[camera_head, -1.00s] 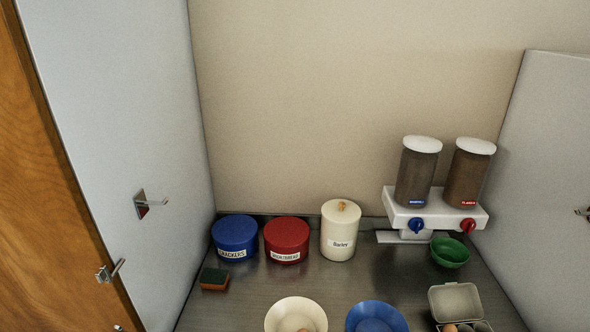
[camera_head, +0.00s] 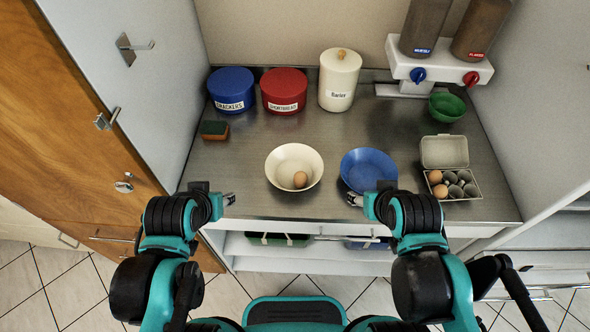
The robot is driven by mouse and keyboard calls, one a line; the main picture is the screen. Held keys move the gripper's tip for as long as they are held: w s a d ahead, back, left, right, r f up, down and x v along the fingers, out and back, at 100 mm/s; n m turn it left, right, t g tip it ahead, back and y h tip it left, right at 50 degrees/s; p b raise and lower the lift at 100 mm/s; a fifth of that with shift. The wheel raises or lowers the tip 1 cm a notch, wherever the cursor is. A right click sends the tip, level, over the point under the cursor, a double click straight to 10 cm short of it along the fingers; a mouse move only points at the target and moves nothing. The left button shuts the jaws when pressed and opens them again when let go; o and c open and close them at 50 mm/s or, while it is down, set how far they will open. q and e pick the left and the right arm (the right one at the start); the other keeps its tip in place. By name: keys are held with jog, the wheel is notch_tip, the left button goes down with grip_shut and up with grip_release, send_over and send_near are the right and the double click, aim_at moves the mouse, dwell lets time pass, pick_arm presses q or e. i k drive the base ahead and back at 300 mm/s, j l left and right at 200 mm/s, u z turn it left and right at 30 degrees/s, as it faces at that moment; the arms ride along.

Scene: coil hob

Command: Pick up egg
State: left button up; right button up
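A brown egg (camera_head: 300,179) lies in the cream bowl (camera_head: 283,162) on the metal counter. Two more brown eggs (camera_head: 435,177) (camera_head: 440,191) sit in the left part of the open grey egg carton (camera_head: 444,151) at the right. My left gripper (camera_head: 229,199) is at the counter's front edge, left of and nearer than the cream bowl. My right gripper (camera_head: 354,199) is at the front edge just before the blue bowl (camera_head: 368,168). Both grippers are apart from the eggs and hold nothing visible; their finger gaps are too small to judge.
A blue tin (camera_head: 231,89), a red tin (camera_head: 284,90) and a cream barley canister (camera_head: 339,80) stand at the back. A sponge (camera_head: 214,130) lies at the left. A green bowl (camera_head: 446,107) sits under the dispenser (camera_head: 440,69). Side panels bound the counter.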

aim_at(434, 177)
jog(key=z, duration=1.4)
jog(key=j+u, duration=0.1)
jog(key=u, duration=1.2)
jog(key=z, duration=1.35)
jog(key=i+l+u, duration=0.15)
jog(key=l, duration=0.3)
jog(key=i+l+u, duration=0.1)
jog(key=l, duration=0.4)
jog(key=i+l+u, duration=0.15)
jog(key=l, duration=0.35)
jog(key=i+l+u, duration=0.1)
jog(key=l, duration=0.4)
jog(key=i+l+u, duration=0.15)
jog(key=l, duration=0.4)
jog(key=i+l+u, duration=0.1)
jog(key=l, duration=0.45)
